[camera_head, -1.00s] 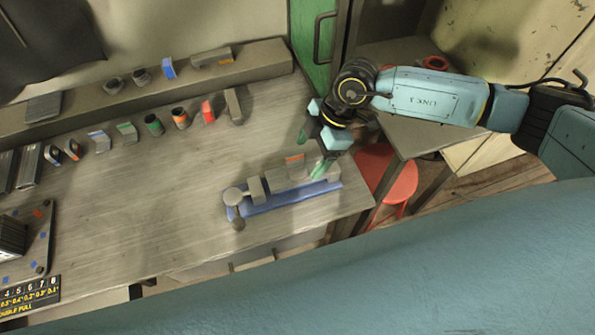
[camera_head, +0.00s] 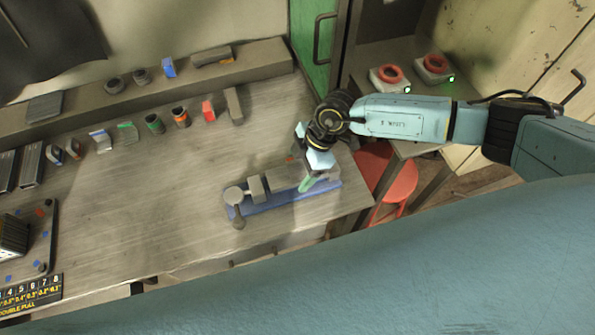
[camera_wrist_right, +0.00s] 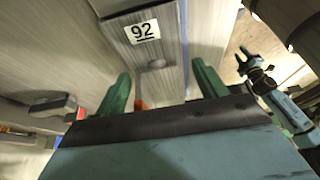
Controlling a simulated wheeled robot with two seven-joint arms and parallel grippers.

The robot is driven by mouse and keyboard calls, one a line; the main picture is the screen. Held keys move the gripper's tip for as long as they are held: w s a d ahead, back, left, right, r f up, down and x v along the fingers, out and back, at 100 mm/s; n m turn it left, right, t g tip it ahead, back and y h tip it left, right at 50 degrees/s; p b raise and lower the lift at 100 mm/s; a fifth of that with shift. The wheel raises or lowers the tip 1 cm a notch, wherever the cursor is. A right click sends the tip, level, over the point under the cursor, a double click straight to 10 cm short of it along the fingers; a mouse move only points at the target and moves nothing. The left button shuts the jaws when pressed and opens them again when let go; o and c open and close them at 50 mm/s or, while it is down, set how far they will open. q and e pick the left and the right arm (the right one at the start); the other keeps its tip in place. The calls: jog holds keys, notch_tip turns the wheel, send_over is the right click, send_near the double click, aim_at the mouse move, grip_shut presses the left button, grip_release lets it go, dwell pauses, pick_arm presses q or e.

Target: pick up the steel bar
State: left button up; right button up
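My right gripper (camera_head: 306,176) is over the right end of a grey vise-like fixture (camera_head: 258,190) on a blue base. In the right wrist view its two green fingers (camera_wrist_right: 162,88) are apart, with a grey block (camera_wrist_right: 152,62) marked 92 ahead and a small orange patch between them. I see no bar clearly held. A plain grey bar (camera_head: 234,105) at the right end of the row of parts may be the steel bar, but I cannot tell for sure. My left gripper (camera_wrist_right: 244,59) shows small in the right wrist view, its green fingertips apart.
Several small coloured parts, including a red one (camera_head: 208,111), line the back of the bench (camera_head: 150,200). A red stool (camera_head: 388,178) stands by its right edge. Two devices with red rings (camera_head: 390,74) sit on a side table. The bench's middle is clear.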

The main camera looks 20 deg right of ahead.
jog(key=c, duration=1.2)
jog(key=shift+r, duration=0.1)
jog(key=shift+w+r, duration=0.1)
jog(key=shift+r, duration=0.3)
notch_tip(320, 180, up, 9)
jog(key=shift+r, duration=0.1)
